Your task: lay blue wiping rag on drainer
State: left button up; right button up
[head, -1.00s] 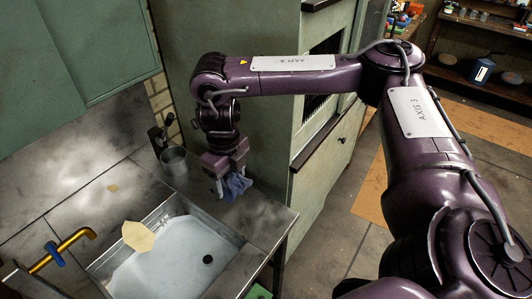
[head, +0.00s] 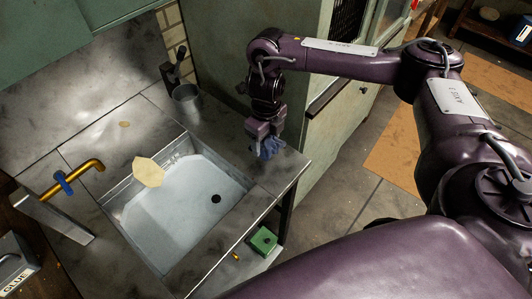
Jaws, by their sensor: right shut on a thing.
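My right gripper (head: 263,139) is shut on the blue rag (head: 270,149), which hangs crumpled below its fingers. It holds the rag over the right part of the metal counter (head: 225,135), between the sink and the counter's right edge. I cannot tell whether the rag touches the surface. The sink basin (head: 190,215) lies to the left of and nearer than the rag. No separate drainer stands out; the flat metal beside the basin may be it. My left gripper is not in view.
A metal cup (head: 187,104) stands at the back of the counter. A pale yellow piece (head: 148,172) lies at the sink's far left rim. A brass tap (head: 80,177) is at the left. A green object (head: 263,240) sits on a lower shelf.

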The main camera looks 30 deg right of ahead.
aim_at(266, 158)
jog(key=shift+f, duration=0.9)
notch_tip(266, 158, down, 3)
jog(key=shift+a+f+b, duration=0.1)
jog(key=shift+f+b, duration=0.05)
jog(key=shift+b, duration=0.6)
jog(key=shift+f, duration=0.25)
jog(key=o, duration=1)
jog(key=shift+f, duration=0.1)
